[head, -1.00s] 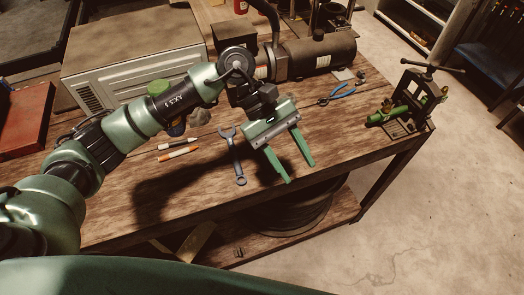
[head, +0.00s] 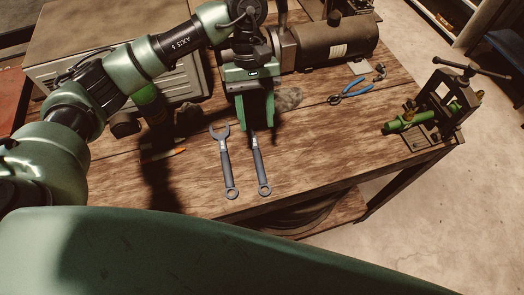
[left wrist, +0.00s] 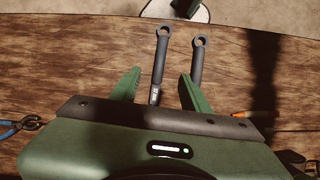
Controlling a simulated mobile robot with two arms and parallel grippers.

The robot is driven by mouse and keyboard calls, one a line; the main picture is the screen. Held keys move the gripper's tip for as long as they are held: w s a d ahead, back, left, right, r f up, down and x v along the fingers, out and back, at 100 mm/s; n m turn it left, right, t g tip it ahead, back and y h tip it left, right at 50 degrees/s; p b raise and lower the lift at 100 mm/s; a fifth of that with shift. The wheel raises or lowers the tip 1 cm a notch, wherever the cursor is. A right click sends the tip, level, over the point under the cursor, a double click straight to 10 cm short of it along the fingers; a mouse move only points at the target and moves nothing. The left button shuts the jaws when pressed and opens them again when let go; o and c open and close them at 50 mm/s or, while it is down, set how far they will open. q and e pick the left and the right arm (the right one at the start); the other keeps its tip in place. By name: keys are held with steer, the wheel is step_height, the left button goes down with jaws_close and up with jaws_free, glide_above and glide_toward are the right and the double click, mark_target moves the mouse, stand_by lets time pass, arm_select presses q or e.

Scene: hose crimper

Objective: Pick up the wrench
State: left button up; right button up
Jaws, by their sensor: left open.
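Two dark grey wrenches lie side by side on the wooden bench. In the head view the left wrench (head: 226,168) shows its open jaw, and the right wrench (head: 260,168) has its upper end hidden by my left gripper (head: 256,122). My left gripper is open and empty, with fingers pointing down around the line of the right wrench. In the left wrist view, that wrench (left wrist: 160,65) lies between the fingertips (left wrist: 157,82). The other wrench (left wrist: 197,62) is beyond the right finger, partly hidden by it. I cannot tell the height of the fingertips above the bench. My right gripper is out of view.
Blue-handled pliers (head: 350,91) lie to the right. A hose crimper (head: 430,115) stands at the bench's right corner. A dark cylindrical tank (head: 335,45) and a large metal box (head: 60,60) stand behind. An orange marker (head: 163,154) lies left. The bench between wrenches and crimper is clear.

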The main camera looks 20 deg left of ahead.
arm_select(q)
steer(key=b, duration=0.3)
glide_toward(259, 158)
steer(key=shift+s+d+f+b, duration=0.25)
steer(key=shift+f+b, duration=0.2)
steer(key=shift+b, duration=0.45)
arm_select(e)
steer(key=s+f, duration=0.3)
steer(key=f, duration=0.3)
arm_select(q)
steer(key=shift+p+x, duration=0.6)
steer(key=shift+x, duration=0.35)
steer(key=p+x, duration=0.1)
steer(key=x, duration=0.1)
steer(key=p+x, duration=0.2)
steer(key=x, duration=0.1)
steer(key=shift+s+a+f, duration=0.1)
steer(key=shift+a+f, duration=0.05)
steer(key=shift+a, duration=0.05)
steer(key=shift+d+f, duration=0.1)
steer(key=shift+f, duration=0.2)
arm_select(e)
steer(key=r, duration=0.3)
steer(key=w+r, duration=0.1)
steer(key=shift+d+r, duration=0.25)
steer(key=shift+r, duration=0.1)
arm_select(q)
jaws_close()
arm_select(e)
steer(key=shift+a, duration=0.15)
